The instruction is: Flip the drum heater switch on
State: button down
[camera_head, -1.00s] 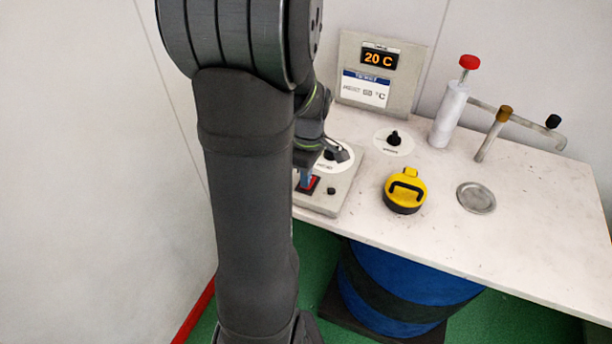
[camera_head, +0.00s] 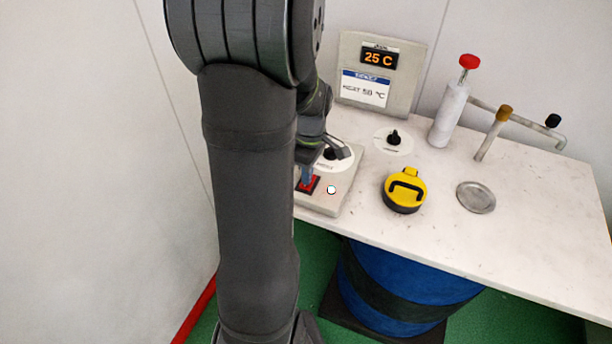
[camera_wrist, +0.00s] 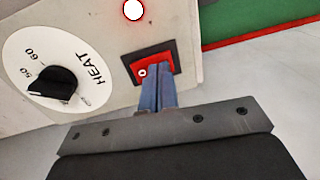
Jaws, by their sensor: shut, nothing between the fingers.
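The drum heater switch is a red rocker in a dark frame (camera_wrist: 139,68) on a pale control box (camera_head: 340,199). In the head view the rocker (camera_head: 309,184) is partly hidden by my arm. My gripper (camera_wrist: 155,88) is shut and empty, its bluish fingertips at the rocker's lower edge in the wrist view, apparently touching it. An indicator lamp (camera_head: 331,189) beside the switch glows white with a red rim. The black heat knob (camera_wrist: 53,84) sits on a white dial marked HEAT, its pointer near 50. The display (camera_head: 379,58) reads 25 C.
A yellow-and-black lidded item (camera_head: 405,191) and a round metal disc (camera_head: 476,197) lie on the table. A second black knob (camera_head: 394,138), a white cylinder with red knob (camera_head: 449,115) and a pipe with taps (camera_head: 494,134) stand behind. A blue drum (camera_head: 395,290) is below.

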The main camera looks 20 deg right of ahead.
jog(key=shift+w+d, duration=0.1)
jog(key=shift+d, duration=0.05)
jog(key=shift+r, duration=0.1)
notch_tip(320, 180, up, 14)
jog(key=s+a, duration=0.1)
dwell(0.5)
jog(key=shift+s+a, duration=0.1)
jog(key=f, duration=0.9)
jog(key=shift+w+d+f, duration=0.25)
jog(key=shift+w+d, duration=0.1)
notch_tip(320, 180, up, 6)
jog(key=shift+w+d+r, duration=0.2)
jog(key=shift+w+d, duration=0.05)
